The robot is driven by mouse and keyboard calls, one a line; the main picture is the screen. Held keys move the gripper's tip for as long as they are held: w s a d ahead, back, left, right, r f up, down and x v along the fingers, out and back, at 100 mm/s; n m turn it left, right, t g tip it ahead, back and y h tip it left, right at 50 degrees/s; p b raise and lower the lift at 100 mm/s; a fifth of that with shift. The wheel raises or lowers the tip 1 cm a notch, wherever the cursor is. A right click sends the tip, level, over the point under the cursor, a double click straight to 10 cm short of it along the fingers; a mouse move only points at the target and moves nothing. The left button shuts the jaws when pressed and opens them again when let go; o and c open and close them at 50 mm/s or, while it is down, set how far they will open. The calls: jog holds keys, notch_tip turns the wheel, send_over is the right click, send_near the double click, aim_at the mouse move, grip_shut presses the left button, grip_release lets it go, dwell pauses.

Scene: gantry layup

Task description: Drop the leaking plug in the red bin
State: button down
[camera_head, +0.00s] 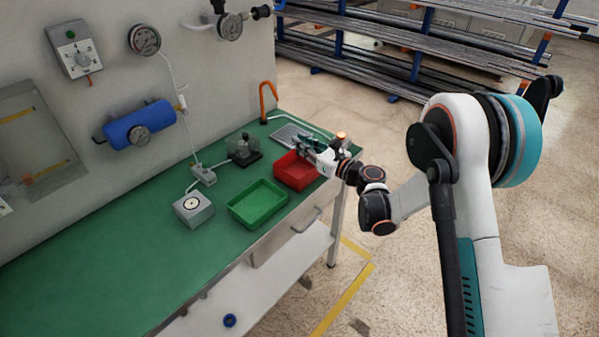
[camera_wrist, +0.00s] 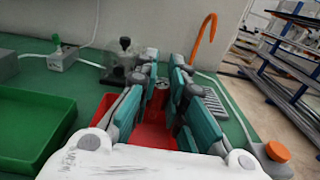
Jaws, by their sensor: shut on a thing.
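The red bin (camera_head: 290,172) stands on the green bench top near its right end; it also shows below my fingers in the wrist view (camera_wrist: 152,136). My gripper (camera_head: 305,147) is over the back part of the red bin. In the wrist view my gripper (camera_wrist: 162,84) has its teal-padded fingers closed around a small grey metallic piece, the plug (camera_wrist: 161,82), held at the fingertips. The fingers hide most of the plug, and it is too small to make out in the head view. No leak mark can be seen on it.
An empty green bin (camera_head: 258,204) stands left of the red bin. Behind are a dark clear-sided fixture (camera_head: 243,149), a grey grate (camera_head: 288,134) and an upright orange hook (camera_head: 264,99). A grey box with a round port (camera_head: 193,208) sits farther left. The bench's left part is clear.

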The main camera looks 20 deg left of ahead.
jog(key=c, duration=1.5)
grip_release()
jog(key=shift+o, duration=0.2)
jog(key=shift+d, duration=0.1)
jog(key=v, duration=1.2)
